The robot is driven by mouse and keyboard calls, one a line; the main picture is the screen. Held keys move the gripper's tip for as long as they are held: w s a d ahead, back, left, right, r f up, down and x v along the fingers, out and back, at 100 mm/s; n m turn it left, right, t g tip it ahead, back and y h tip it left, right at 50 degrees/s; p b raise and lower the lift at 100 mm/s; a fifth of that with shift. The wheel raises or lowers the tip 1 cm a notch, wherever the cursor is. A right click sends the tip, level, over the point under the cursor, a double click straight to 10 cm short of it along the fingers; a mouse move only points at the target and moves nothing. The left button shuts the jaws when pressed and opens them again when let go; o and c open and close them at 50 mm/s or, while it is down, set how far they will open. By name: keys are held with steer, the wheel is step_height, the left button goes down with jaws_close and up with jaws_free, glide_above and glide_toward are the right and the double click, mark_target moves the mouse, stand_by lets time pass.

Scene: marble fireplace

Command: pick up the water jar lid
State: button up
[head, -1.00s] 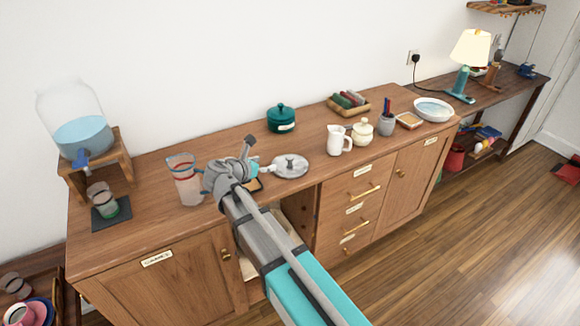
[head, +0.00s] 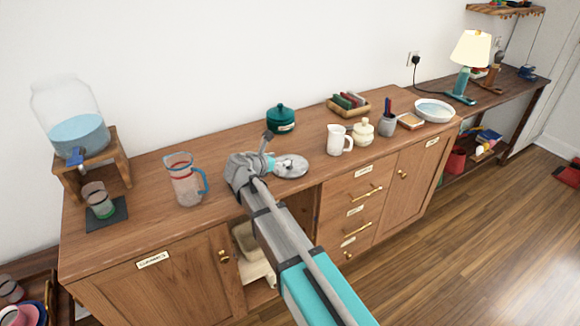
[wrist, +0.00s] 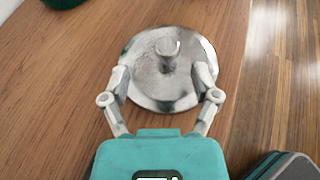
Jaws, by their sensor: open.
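A round silver metal lid with a raised knob (head: 294,170) lies flat on the wooden cabinet top, which I take for the water jar lid. It also fills the upper middle of the wrist view (wrist: 150,82). My gripper (wrist: 162,77) is open, its two fingers spread to the left and right over the near part of the lid. The knob is between and slightly beyond the fingertips, and nothing is held. In the head view my gripper (head: 275,164) is at the lid's left side and hides part of it. The glass water jar (head: 75,130) stands on a wooden stand at the left.
A glass pitcher (head: 183,182) stands left of my gripper. A teal pot (head: 281,119) is behind the lid. A white jug (head: 338,141) and a cream lidded pot (head: 362,132) stand to the right. The cabinet's front edge is close to the lid.

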mark_target(287, 159)
steer(key=shift+s+d+b+x, duration=0.15)
steer(key=shift+b+x, duration=0.4)
steer(key=shift+x, duration=0.75)
steer(key=shift+s+d+b+x, duration=0.15)
steer(key=shift+b+x, duration=0.35)
steer(key=shift+x, duration=0.8)
steer(key=shift+w, duration=0.1)
steer(key=shift+c, duration=0.3)
jaws_close()
